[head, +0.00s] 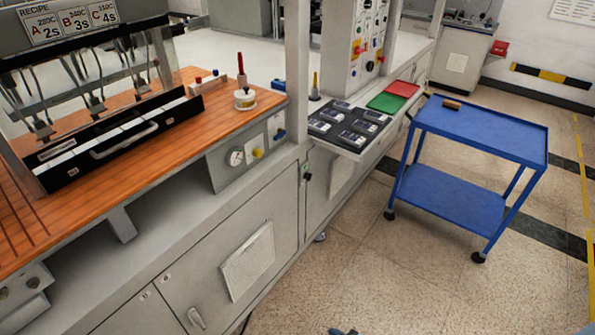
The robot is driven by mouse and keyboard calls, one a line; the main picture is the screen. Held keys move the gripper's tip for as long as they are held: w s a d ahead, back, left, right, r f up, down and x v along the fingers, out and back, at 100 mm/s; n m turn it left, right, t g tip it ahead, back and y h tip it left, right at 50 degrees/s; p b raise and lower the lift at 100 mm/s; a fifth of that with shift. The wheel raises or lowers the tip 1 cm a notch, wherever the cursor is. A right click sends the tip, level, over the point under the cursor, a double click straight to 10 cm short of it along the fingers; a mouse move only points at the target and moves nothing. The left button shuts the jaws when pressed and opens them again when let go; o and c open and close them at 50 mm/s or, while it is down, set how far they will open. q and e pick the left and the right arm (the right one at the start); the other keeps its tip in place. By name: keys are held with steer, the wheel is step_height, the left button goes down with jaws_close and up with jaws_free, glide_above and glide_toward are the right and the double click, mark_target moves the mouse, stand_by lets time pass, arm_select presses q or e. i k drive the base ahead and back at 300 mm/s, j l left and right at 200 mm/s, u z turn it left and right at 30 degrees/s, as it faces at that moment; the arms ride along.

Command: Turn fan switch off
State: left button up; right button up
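No switch in view carries a fan label that I can read. An upright control panel (366,45) with several knobs, buttons and red and yellow switches stands at top centre. A grey front panel (240,158) below the wooden worktop has a round gauge, a yellow knob and a blue part. A small dark switch-like fitting (307,173) sits on the cabinet front, too small to read. Neither gripper shows clearly. A small dark piece at the bottom edge, right of centre, is too cropped to identify.
A blue two-shelf cart (476,130) stands right, with a small brown object (452,104) on top. A wooden worktop (150,145) carries a black-framed fixture and a white pot (244,99). Dark modules and green and red trays lie below the panel. The front floor (400,265) is clear.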

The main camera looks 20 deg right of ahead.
mark_target(307, 176)
steer(key=i+l+u, duration=0.1)
steer(key=l, duration=0.25)
steer(key=i+l, duration=0.15)
steer(key=l, duration=0.2)
steer(key=i+l+u, duration=0.15)
steer(key=l, duration=0.25)
steer(key=i+l, duration=0.15)
steer(key=l, duration=0.15)
steer(key=i+l, duration=0.15)
steer(key=l, duration=0.2)
steer(key=i+l, duration=0.1)
steer(key=l, duration=0.2)
steer(key=i+l, duration=0.3)
steer(key=i+u, duration=0.05)
steer(key=i, duration=0.05)
